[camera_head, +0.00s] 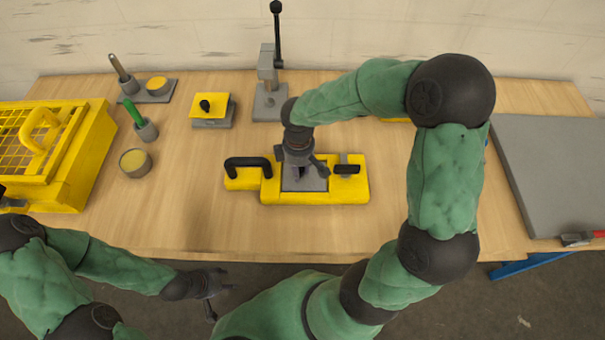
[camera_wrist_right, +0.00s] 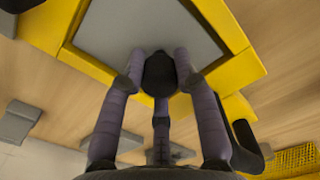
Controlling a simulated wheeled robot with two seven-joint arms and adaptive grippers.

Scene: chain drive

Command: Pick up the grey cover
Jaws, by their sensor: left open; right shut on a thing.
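The grey cover (camera_head: 308,184) is a flat square plate in the middle of the yellow housing (camera_head: 352,190) on the table. It also shows in the right wrist view (camera_wrist_right: 140,30), framed by yellow edges, with a dark round knob (camera_wrist_right: 160,74) on it. My right gripper (camera_head: 300,172) is above the cover, its fingers closed around the knob. Whether the cover is resting in the housing or slightly raised, I cannot tell. My left gripper (camera_head: 214,296) is open and empty, low in front of the table's front edge.
A black handle (camera_head: 248,165) and a black clamp (camera_head: 346,169) flank the cover. A yellow cage (camera_head: 68,185) stands at the left. A grease pot (camera_head: 135,162), brush holders, a small yellow-topped block (camera_head: 211,110) and a lever press (camera_head: 268,100) stand behind. A grey mat (camera_head: 555,175) lies right.

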